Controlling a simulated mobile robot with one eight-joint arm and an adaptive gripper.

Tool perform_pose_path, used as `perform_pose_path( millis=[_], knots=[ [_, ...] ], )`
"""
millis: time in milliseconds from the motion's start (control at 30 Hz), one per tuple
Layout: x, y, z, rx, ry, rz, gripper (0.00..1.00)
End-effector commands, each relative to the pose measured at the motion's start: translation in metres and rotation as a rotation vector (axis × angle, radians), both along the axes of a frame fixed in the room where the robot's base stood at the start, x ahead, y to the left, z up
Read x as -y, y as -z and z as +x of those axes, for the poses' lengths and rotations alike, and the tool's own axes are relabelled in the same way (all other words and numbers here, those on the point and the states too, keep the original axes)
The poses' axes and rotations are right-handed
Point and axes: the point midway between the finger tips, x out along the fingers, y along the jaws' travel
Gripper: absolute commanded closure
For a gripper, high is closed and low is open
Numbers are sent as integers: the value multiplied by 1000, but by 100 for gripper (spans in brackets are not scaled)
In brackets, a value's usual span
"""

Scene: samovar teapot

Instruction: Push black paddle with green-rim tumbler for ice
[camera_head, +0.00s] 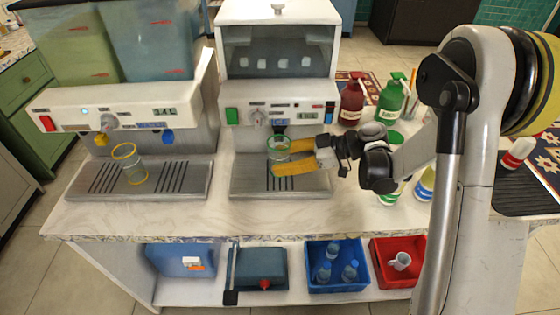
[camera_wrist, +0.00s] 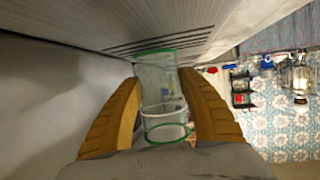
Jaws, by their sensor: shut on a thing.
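The green-rim tumbler (camera_head: 279,149) is clear and stands upright at the front of the middle machine, which has ice cubes behind its window. My gripper (camera_head: 284,158) comes from the right, its two yellow fingers shut on the tumbler. In the wrist view the tumbler (camera_wrist: 160,95) lies between both fingers (camera_wrist: 160,82), with a green ring at each end. The tumbler is above the grey drip tray (camera_head: 310,187); I cannot tell whether it touches anything behind it.
A second machine (camera_head: 120,110) with green and blue tanks stands left, a yellow-rim tumbler (camera_head: 130,165) on its tray. Red (camera_head: 352,100) and green (camera_head: 391,100) pump bottles stand behind my gripper. Striped cups are close under my arm. The front counter strip is clear.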

Motion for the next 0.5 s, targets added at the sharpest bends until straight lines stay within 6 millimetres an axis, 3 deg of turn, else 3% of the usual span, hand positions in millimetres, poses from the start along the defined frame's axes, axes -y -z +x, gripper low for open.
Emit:
perform_pose_path(
  millis=[500],
  knots=[
    [0,0,10,0,0,0,83]
  ],
)
